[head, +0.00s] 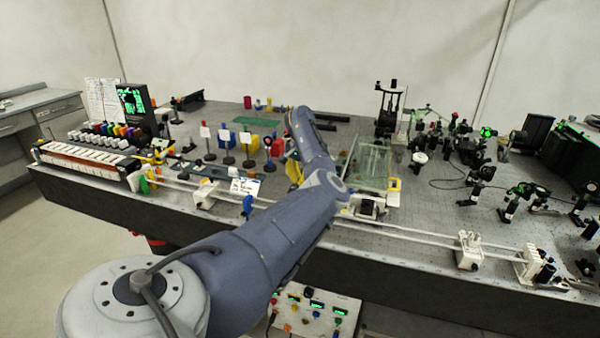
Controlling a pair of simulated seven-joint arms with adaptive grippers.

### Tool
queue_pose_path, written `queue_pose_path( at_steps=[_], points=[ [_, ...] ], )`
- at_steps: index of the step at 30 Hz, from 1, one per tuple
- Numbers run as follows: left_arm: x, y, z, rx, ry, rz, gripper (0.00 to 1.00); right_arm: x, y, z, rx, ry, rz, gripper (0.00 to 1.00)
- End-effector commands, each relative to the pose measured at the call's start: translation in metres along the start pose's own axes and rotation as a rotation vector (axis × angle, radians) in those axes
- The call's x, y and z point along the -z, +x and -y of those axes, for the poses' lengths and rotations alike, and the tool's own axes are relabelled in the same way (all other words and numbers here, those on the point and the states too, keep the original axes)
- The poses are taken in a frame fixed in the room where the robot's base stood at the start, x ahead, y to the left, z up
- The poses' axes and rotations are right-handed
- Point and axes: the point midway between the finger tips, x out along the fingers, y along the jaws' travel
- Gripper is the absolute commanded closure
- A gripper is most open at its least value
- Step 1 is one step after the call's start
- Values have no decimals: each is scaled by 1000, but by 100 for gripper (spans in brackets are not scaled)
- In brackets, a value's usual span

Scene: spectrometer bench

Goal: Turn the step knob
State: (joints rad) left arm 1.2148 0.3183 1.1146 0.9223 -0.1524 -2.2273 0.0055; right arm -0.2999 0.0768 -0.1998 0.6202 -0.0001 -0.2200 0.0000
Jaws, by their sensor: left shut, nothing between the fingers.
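I cannot tell for sure which part is the step knob. A control box (315,311) with green displays and several small coloured knobs sits below the front edge of the bench, partly behind my left arm. On the bench, a small white device with a dark front (367,207) stands just right of my left elbow. My left arm reaches in from the lower left over the bench. My left gripper (290,152) is mostly hidden by its own forearm, above the middle of the bench; it is shut and empty. My right gripper is out of view.
A white rail (400,232) with sliding carriages runs along the front edge of the bench (120,207). A glass tank (373,163) stands right of my forearm. Several optics mounts crowd the right side. Colour filters on stands and a display (133,103) are at left.

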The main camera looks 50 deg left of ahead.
Motion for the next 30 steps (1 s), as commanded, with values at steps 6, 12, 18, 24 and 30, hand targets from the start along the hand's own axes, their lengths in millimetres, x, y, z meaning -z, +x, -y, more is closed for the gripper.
queue_pose_path(
  at_steps=[6,12,18,24,30],
  points=[
    [0,0,0,0,111,-1,100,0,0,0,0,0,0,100],
    [0,-1,0,0,168,-1,100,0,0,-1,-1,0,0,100],
    [0,-1,0,0,186,-1,100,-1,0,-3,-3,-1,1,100],
    [0,-1,0,0,187,-1,100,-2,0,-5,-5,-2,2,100],
    [0,-1,0,0,187,-1,90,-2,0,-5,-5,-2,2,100]
  ],
)
